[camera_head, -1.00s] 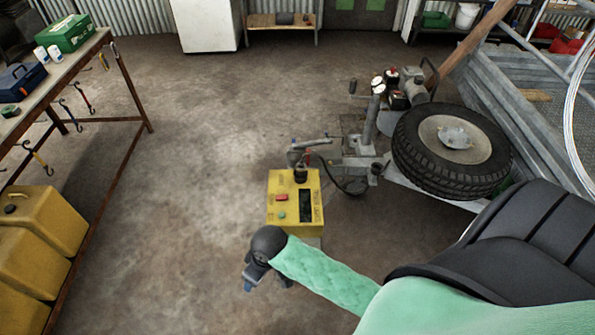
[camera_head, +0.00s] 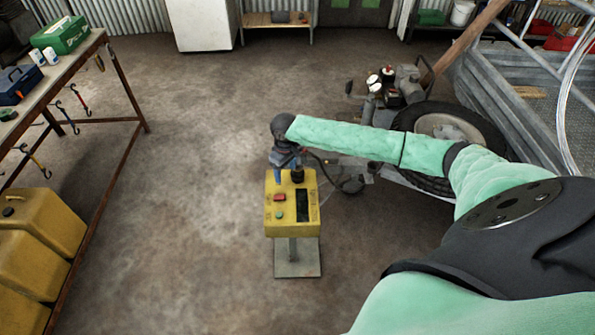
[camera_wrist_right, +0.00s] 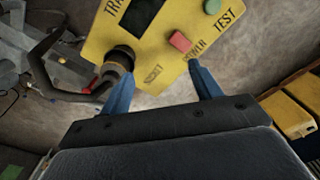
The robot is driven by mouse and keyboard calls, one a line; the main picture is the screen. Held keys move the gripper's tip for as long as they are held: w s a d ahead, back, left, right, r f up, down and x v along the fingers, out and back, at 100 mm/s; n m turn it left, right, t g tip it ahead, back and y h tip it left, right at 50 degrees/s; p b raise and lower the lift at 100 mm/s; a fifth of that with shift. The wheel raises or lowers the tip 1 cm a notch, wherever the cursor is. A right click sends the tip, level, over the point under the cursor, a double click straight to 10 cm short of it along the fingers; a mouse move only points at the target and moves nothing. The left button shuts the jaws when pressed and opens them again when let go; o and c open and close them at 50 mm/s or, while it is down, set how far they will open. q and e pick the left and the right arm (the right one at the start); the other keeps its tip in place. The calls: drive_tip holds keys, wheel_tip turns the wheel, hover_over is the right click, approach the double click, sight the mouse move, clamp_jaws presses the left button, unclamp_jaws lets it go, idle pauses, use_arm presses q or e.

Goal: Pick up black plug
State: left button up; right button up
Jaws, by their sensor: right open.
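The black plug (camera_head: 298,175) sits at the top edge of the yellow tester box (camera_head: 283,216), which stands on a post. In the right wrist view the plug (camera_wrist_right: 120,57) is at the box's lower left corner, beside the left blue finger. My right gripper (camera_head: 286,168) is over the far edge of the box, close to the plug. In the wrist view its two blue fingers (camera_wrist_right: 161,78) are apart, with nothing held between them. The left finger overlaps the plug's edge; I cannot tell whether they touch. My left gripper is out of view.
A trailer hitch with a spare wheel (camera_head: 440,127) is behind and right of the box, partly covered by my right arm. A workbench (camera_head: 62,70) and yellow canisters (camera_head: 38,222) are at the left. The concrete floor between is clear.

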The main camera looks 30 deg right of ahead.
sight(298, 171)
drive_tip(key=shift+m, duration=0.6)
drive_tip(key=w+d+r, duration=0.1)
drive_tip(key=d, duration=0.1)
drive_tip(key=d+r, duration=0.1)
drive_tip(key=d, duration=0.1)
drive_tip(key=w+d+r, duration=0.1)
drive_tip(key=d, duration=0.1)
drive_tip(key=shift+w+r, duration=0.1)
drive_tip(key=shift+w, duration=0.2)
drive_tip(key=shift+w+d+r, duration=0.1)
drive_tip(key=shift+d, duration=0.3)
drive_tip(key=shift+f+p, duration=0.55)
drive_tip(key=shift+f, duration=0.85)
wheel_tip(298, 171, down, 4)
drive_tip(key=shift+r+p, duration=0.1)
drive_tip(key=shift+p, duration=0.7)
drive_tip(key=shift+f, duration=0.5)
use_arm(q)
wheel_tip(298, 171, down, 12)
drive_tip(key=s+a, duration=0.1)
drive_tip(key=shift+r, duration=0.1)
use_arm(e)
drive_tip(key=shift+c, duration=0.4)
drive_tip(key=c, duration=1)
